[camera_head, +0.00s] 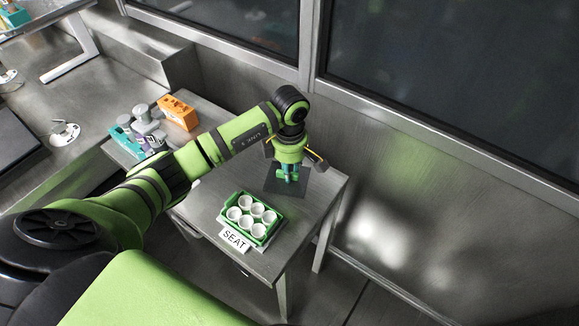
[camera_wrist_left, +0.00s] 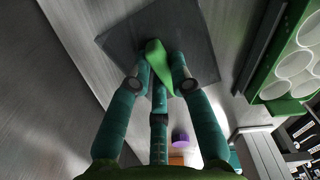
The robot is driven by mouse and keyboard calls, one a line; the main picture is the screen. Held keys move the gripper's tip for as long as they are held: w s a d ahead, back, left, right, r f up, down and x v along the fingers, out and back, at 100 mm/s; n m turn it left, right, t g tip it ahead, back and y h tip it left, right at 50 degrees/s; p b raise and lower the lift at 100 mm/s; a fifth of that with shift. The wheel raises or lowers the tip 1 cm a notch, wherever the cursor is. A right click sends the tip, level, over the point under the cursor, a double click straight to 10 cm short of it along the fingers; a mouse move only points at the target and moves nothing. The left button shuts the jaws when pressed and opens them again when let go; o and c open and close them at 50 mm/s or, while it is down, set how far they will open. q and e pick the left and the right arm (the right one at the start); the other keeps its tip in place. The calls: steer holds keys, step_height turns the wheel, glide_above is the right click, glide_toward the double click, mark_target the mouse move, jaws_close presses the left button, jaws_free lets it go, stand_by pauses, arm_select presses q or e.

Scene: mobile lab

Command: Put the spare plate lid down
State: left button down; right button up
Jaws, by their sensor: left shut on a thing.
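My left gripper (camera_head: 290,177) points down over the table's far right part. Its teal fingers (camera_wrist_left: 162,85) are closed around an upright green tab (camera_wrist_left: 157,60) in the left wrist view. Beneath the tab is a thin dark grey square (camera_head: 285,187), also in the wrist view (camera_wrist_left: 120,40). It looks like the lid, but I cannot tell whether the tab belongs to it or whether it touches the table. My right gripper is not in view.
A green tray (camera_head: 230,205) with several white cups stands at the table's near edge, by a "SEAT" label (camera_head: 235,240). An orange block (camera_head: 178,112) and grey items (camera_head: 148,120) sit at the left. The metal table (camera_head: 322,190) is bare around the square.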

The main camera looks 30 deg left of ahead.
arm_select(q)
steer(key=shift+f, duration=0.15)
steer(key=c, duration=1.1)
jaws_free()
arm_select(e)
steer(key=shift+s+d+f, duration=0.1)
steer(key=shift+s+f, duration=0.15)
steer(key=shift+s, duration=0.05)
arm_select(q)
step_height(320, 180, up, 12)
steer(key=b, duration=0.3)
steer(key=shift+r, duration=0.2)
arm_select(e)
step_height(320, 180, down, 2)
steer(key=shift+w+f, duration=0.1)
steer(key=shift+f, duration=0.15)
